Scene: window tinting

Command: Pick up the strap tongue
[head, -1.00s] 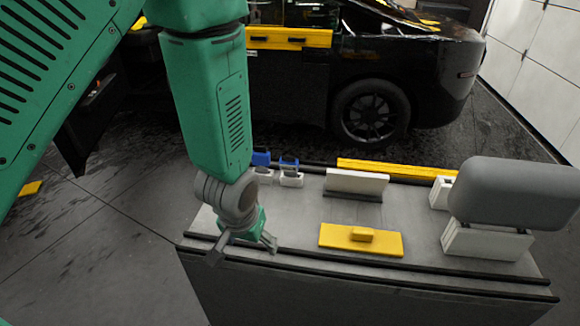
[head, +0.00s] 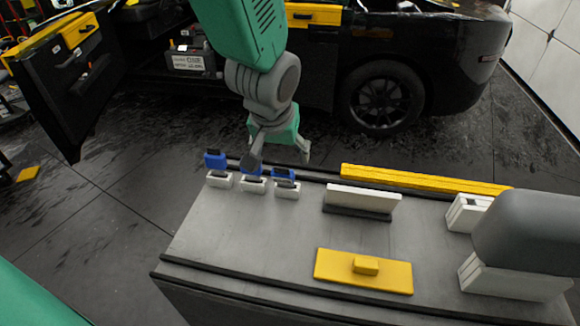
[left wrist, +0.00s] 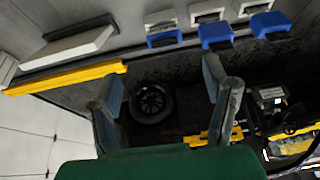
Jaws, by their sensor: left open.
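Three small blue pieces with dark parts, each at a white block, stand in a row at the bench's back left corner: left (head: 215,160), middle (head: 254,174) and right (head: 284,175). I cannot tell which is the strap tongue. My left gripper (head: 280,158) is open and empty, fingers down, above and behind the middle and right pieces; one finger partly covers the middle one. In the left wrist view the open fingers (left wrist: 160,75) have nothing between them. Blue pieces (left wrist: 165,38), (left wrist: 215,33) and (left wrist: 270,22) lie beyond their tips. My right gripper is not in view.
The grey bench (head: 215,255) carries a yellow plate with a knob (head: 335,265), a white upright block (head: 362,198) and a long yellow bar (head: 420,179). A large grey rounded block (head: 530,235) stands at the right. A black car (head: 440,70) is behind; its open door (head: 75,85) is left.

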